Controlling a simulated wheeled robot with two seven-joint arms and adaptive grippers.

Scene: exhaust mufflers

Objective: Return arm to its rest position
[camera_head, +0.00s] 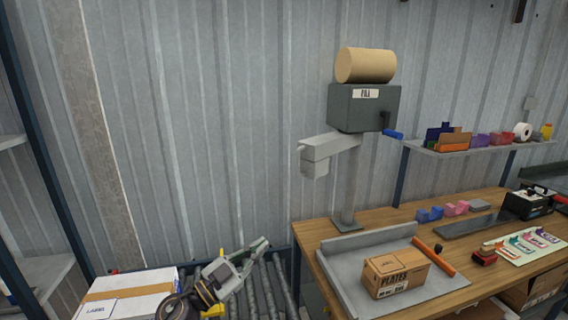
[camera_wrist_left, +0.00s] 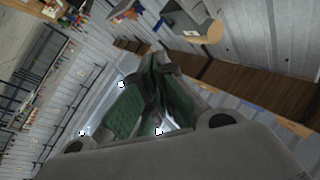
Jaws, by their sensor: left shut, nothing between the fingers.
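My left gripper (camera_head: 264,243) is shut and empty. It is low in the head view, over the roller conveyor, with its tip pointing up and to the right. In the left wrist view its green-padded fingers (camera_wrist_left: 160,72) meet at their tips with nothing between them. The gripper is to the right of the white labelled box and to the left of the workbench, apart from the bench. My right gripper is not in view.
A white labelled box (camera_head: 128,292) lies at the lower left. A roller conveyor (camera_head: 276,284) runs beside the wooden workbench (camera_head: 312,232). A "PLATES" carton (camera_head: 394,275) sits in a grey tray (camera_head: 345,281) on the bench. A paper-roll dispenser (camera_head: 362,108) stands behind.

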